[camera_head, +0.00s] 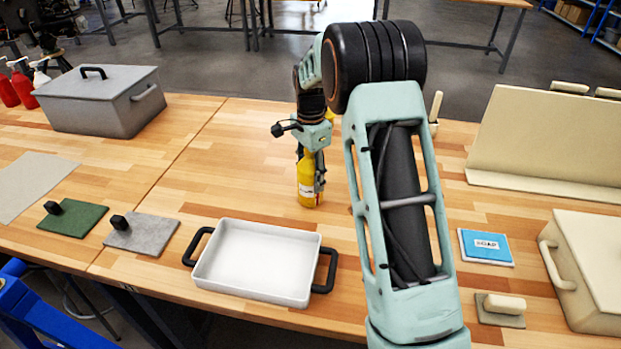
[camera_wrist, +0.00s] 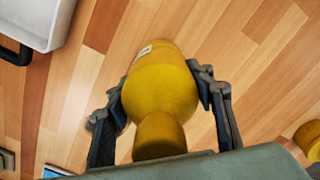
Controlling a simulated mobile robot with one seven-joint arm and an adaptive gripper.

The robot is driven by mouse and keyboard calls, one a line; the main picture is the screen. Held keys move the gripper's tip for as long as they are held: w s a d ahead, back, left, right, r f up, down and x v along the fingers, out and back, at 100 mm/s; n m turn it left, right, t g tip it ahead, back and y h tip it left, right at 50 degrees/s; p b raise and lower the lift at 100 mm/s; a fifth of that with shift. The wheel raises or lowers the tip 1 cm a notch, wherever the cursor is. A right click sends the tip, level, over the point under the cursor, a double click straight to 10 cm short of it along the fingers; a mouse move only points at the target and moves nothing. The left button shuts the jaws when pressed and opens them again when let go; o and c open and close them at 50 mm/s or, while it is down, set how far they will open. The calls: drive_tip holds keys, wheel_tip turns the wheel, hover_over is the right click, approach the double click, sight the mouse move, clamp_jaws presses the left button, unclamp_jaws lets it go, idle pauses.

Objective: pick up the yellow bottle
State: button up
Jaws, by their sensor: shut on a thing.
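The yellow bottle (camera_head: 308,182) stands upright on the wooden table, or just above it, near the middle in the head view. A pale label shows on its side. My gripper (camera_head: 313,165) comes down over it from above and hides its top. In the wrist view, the yellow bottle (camera_wrist: 160,90) fills the middle, seen from its cap end. The two dark fingers of my gripper (camera_wrist: 160,97) press on its left and right sides. I cannot tell whether its base touches the table.
A white tray (camera_head: 257,295) with black handles lies in front of the bottle. A grey lidded box (camera_head: 103,100) stands at the back left. A blue-and-white soap packet (camera_head: 486,247) and a cream box (camera_head: 590,265) are at the right. Another yellow object (camera_wrist: 309,140) shows at the wrist view's right edge.

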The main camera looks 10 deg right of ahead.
sight(311, 166)
drive_tip(key=shift+r, duration=0.55)
wheel_tip(311, 166, up, 2)
drive_tip(key=shift+s+r, duration=0.1)
drive_tip(key=shift+r, duration=0.05)
drive_tip(key=s+r+b, duration=0.3)
drive_tip(key=s+r, duration=0.6)
drive_tip(key=s, duration=0.4)
drive_tip(key=shift+s+r, duration=0.25)
drive_tip(key=shift+s, duration=0.15)
